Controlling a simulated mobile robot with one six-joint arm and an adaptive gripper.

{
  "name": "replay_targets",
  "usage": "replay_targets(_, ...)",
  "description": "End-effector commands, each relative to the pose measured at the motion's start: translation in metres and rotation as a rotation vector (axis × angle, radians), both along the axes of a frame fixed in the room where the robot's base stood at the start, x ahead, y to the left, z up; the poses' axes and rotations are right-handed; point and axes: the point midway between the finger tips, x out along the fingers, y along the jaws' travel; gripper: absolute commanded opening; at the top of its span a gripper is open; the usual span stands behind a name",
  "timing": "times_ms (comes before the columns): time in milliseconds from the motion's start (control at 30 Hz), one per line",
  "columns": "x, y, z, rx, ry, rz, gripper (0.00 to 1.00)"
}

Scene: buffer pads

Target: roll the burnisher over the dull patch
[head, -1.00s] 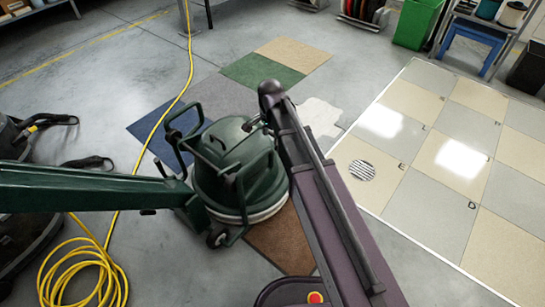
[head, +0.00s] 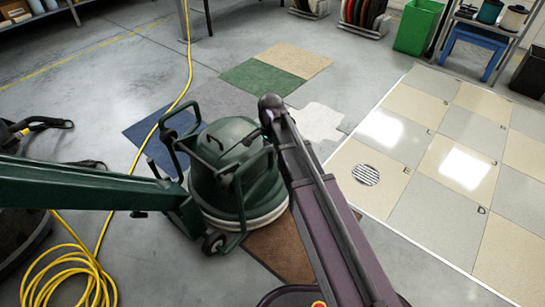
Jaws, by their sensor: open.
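The burnisher is most likely the dark green floor machine (head: 238,165) in the middle of the head view. It stands upright, with a round dome, tube frame, pale rim and small wheel. A long green beam (head: 90,188) runs from the left edge to its lower left side. A purple arm-like part (head: 318,205) with a dark rounded end passes in front of its right side. My gripper is not in view. The tiled floor (head: 440,192) at right has lettered tiles and two bright glossy areas; I cannot tell which patch is dull.
A yellow cord (head: 68,290) lies coiled at lower left and runs to the back. Carpet squares (head: 255,77) lie behind the machine. A round grille (head: 365,175) is in the tiles. A green bin (head: 418,27) and a blue stool (head: 478,45) stand at the back right.

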Motion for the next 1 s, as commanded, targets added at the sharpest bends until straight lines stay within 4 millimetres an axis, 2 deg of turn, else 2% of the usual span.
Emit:
replay_targets(33, 0.0, 0.0, -0.006, 0.0, 0.0, 0.0, 0.68)
replay_targets(200, 0.0, 0.0, -0.012, 0.0, 0.0, 0.0, 0.68)
replay_targets(667, 0.0, 0.0, -0.014, 0.0, 0.0, 0.0, 0.68)
replay_targets(800, 0.0, 0.0, -0.014, 0.0, 0.0, 0.001, 0.26)
replay_targets(900, 0.0, 0.0, -0.014, 0.0, 0.0, 0.001, 0.0)
replay_targets(967, 0.0, 0.0, -0.014, -0.001, 0.001, 0.001, 0.0)
replay_targets(1000, -0.002, -0.01, -0.014, -0.001, 0.001, -0.002, 0.0)
